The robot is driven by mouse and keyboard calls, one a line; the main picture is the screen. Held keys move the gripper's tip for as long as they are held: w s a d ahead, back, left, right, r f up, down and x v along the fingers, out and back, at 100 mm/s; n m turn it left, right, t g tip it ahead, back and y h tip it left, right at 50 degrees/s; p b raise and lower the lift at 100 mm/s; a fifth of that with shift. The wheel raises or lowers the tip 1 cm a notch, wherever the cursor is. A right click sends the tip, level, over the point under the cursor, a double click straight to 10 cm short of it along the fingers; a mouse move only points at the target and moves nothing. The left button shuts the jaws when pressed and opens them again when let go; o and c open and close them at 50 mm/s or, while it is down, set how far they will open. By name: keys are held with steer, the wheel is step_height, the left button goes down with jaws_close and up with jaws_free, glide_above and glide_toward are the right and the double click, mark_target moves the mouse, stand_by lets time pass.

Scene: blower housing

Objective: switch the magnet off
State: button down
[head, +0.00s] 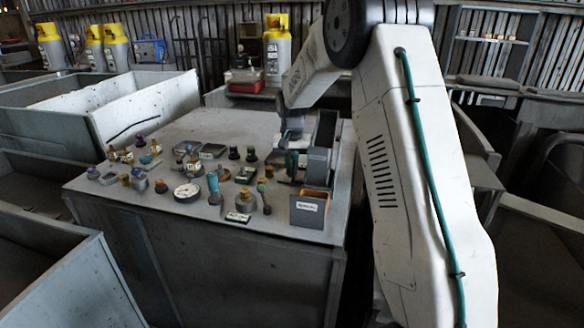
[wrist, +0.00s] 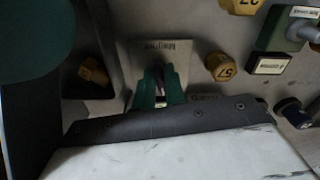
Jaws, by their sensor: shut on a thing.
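In the wrist view, a pale plate (wrist: 183,58) has a label that seems to read "Magnet". In the head view, my gripper (head: 291,168) is low over the right part of the bench top, and the switch is hidden there.
The grey bench (head: 225,135) carries several knobs, gauges and buttons. A labelled open box (head: 309,208) stands at the bench's front right.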

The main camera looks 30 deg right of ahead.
steer(key=c, duration=1.5)
jaws_free()
steer(key=shift+o, duration=0.2)
